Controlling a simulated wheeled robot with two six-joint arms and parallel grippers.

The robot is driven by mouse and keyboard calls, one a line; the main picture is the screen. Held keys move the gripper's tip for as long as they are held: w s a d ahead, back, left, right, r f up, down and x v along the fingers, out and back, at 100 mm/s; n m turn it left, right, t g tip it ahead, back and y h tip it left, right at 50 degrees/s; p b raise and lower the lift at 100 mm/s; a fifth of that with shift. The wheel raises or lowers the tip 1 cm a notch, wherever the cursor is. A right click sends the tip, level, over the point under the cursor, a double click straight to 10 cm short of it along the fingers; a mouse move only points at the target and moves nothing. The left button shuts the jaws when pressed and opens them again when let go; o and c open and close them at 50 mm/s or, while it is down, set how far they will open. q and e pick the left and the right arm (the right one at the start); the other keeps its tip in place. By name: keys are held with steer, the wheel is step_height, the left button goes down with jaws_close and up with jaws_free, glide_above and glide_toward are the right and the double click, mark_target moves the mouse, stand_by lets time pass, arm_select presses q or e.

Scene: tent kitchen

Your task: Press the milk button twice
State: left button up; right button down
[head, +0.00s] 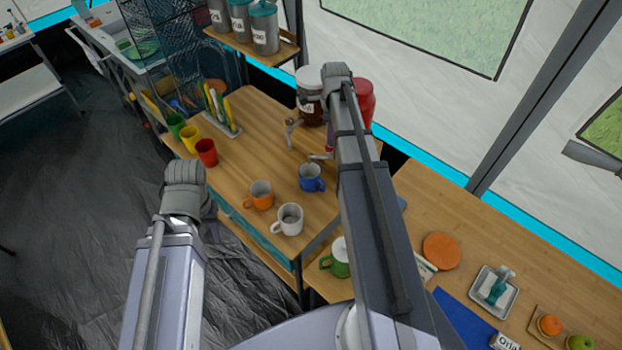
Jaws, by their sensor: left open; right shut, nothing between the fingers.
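I cannot make out a milk button in the head view. A dark brown jar (309,106) with a white lid and a label stands at the back of the wooden counter. A red container (366,97) stands to its right, partly behind my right arm. Small grey metal parts show on the counter side of the jar; I cannot tell exactly what they are. My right arm rises across the middle and hides the space between the jar and the red container. My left arm rises at the lower left. The fingers of both grippers are hidden.
A blue mug (312,177), an orange mug (260,195) and a white mug (289,219) stand on the wooden counter (248,134). Red (206,153), yellow (190,139) and green (175,126) cups line its left edge. A lower counter (480,240) extends right.

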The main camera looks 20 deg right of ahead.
steer(key=shift+f, duration=0.25)
stand_by(0.4)
steer(key=shift+f+b, duration=1.2)
steer(key=shift+b, duration=0.25)
steer(key=shift+r, duration=0.1)
steer(key=shift+r+p, duration=1.35)
steer(key=shift+p, duration=0.1)
steer(key=shift+f, duration=0.15)
steer(key=shift+f+b, duration=1.4)
steer(key=shift+b, duration=0.15)
steer(key=shift+r, duration=0.25)
steer(key=shift+r+p, duration=1.3)
steer(key=shift+p, duration=0.25)
